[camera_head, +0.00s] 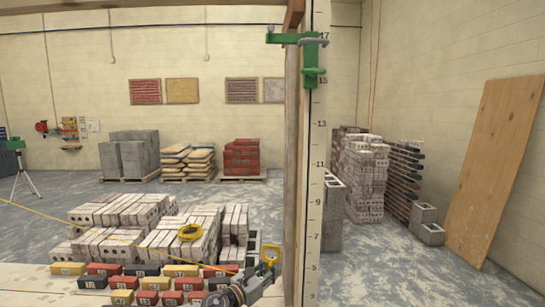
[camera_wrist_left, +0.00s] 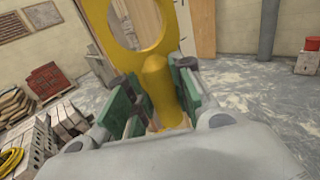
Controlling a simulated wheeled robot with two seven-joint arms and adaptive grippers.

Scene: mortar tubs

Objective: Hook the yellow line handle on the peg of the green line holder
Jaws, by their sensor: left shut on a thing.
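The yellow line handle (camera_head: 272,246) has a ring at its upper end; in the left wrist view its grip (camera_wrist_left: 160,88) stands between the green finger pads. My left gripper (camera_head: 267,267) is shut on this grip, with the ring sticking out beyond the fingers. It is at the bottom of the head view, left of the post and well below the green line holder (camera_head: 312,62). The holder is clamped high on the numbered post, with an arm reaching left and a greyish peg near its top. The handle is apart from the holder. My right gripper is not in view.
The numbered pole (camera_head: 317,150) stands upright beside a wooden post. Brick stacks (camera_head: 130,235) and a yellow line coil (camera_head: 190,232) lie left of my gripper. Coloured small bricks (camera_head: 148,283) line the front. A thin yellow line runs in from the left.

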